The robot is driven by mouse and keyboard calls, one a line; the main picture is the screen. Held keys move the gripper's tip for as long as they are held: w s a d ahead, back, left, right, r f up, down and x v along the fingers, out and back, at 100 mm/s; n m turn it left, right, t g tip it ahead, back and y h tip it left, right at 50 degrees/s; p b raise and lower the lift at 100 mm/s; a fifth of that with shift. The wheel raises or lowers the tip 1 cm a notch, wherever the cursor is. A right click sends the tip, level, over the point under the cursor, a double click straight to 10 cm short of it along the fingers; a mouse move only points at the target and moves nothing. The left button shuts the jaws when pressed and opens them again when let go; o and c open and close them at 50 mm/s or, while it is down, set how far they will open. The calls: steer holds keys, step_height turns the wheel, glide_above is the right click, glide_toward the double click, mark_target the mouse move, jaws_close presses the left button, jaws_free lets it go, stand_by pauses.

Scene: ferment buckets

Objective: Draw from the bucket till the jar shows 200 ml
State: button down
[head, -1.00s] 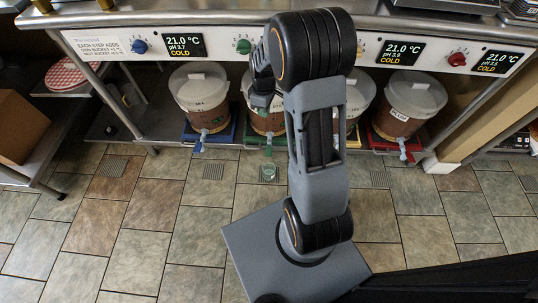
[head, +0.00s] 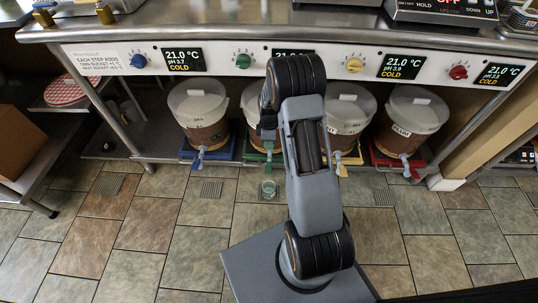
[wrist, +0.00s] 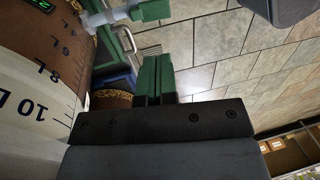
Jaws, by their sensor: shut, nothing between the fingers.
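Several lidded white buckets with brown contents stand under the counter. The second bucket from the left (head: 253,103), over a green tray (head: 254,153), is partly hidden behind my arm. Its pale tap with a green part hangs at the front (head: 268,151). My gripper (head: 267,140) is in front of this bucket. In the wrist view its green fingers (wrist: 154,78) are shut and empty, beside a bucket wall with a litre scale (wrist: 45,85) and a pale tap (wrist: 108,17).
The left bucket (head: 200,112) is on a blue tray; the others to the right are on yellow and red trays. A control panel with coloured knobs (head: 243,61) and displays reading 21.0 °C runs above. The tiled floor in front is clear.

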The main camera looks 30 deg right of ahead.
mark_target(268, 170)
steer(key=f+b, duration=0.1)
steer(key=f, duration=0.3)
steer(key=s+f+b, duration=0.1)
steer(key=f+b, duration=0.1)
steer(key=f, duration=0.2)
steer(key=s+a+f+b, duration=0.1)
steer(key=f+b, duration=0.1)
steer(key=f, duration=0.2)
steer(key=shift+f, duration=0.4)
steer(key=shift+a, duration=0.1)
